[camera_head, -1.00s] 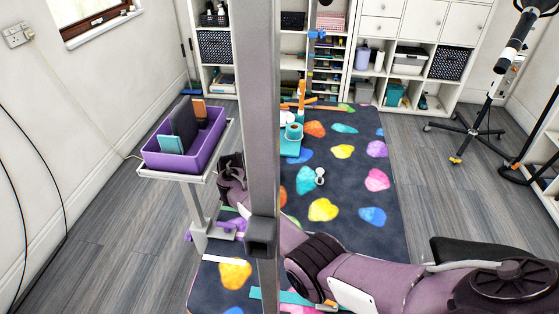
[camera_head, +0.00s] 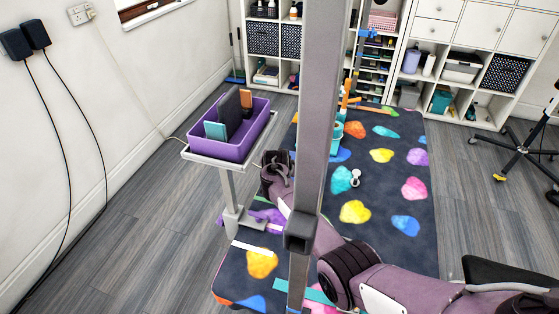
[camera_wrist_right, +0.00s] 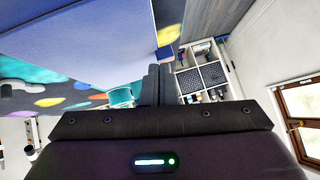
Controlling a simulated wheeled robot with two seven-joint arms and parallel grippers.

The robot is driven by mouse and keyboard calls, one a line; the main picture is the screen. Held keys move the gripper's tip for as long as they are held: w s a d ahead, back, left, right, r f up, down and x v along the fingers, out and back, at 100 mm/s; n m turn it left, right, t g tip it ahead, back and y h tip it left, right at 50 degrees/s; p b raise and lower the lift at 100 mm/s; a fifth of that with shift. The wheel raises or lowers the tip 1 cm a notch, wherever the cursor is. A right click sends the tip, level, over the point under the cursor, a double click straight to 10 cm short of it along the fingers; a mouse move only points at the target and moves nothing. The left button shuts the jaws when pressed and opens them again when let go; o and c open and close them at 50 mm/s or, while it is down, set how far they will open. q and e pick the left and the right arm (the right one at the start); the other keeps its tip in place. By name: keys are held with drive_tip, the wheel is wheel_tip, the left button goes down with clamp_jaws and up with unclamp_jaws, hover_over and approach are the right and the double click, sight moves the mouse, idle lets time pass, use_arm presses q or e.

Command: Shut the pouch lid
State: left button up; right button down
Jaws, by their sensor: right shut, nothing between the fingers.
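No pouch with a lid can be clearly made out. An open purple box (camera_head: 234,148) stands on a small tray on a post left of centre in the head view. An upright dark grey panel (camera_head: 229,112), a teal piece and an orange piece stand in it. My right arm reaches in from the right, its dark wrist beside the tray; its fingertips cannot be made out there. In the right wrist view my right gripper (camera_wrist_right: 155,85) is shut and empty. A large blue-violet surface (camera_wrist_right: 85,40) lies close by it; I cannot tell what it belongs to. My left gripper is out of view.
A grey vertical post (camera_head: 318,120) cuts through the head view and hides part of the scene. A dark mat (camera_head: 385,180) with coloured shapes lies beyond my arm. The tray (camera_head: 203,158) stands near the left wall. White shelves (camera_head: 450,60) line the back.

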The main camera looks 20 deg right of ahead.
drive_tip(key=shift+p+v, duration=0.45)
drive_tip(key=shift+v, duration=3.4)
drive_tip(key=shift+w+a, duration=0.1)
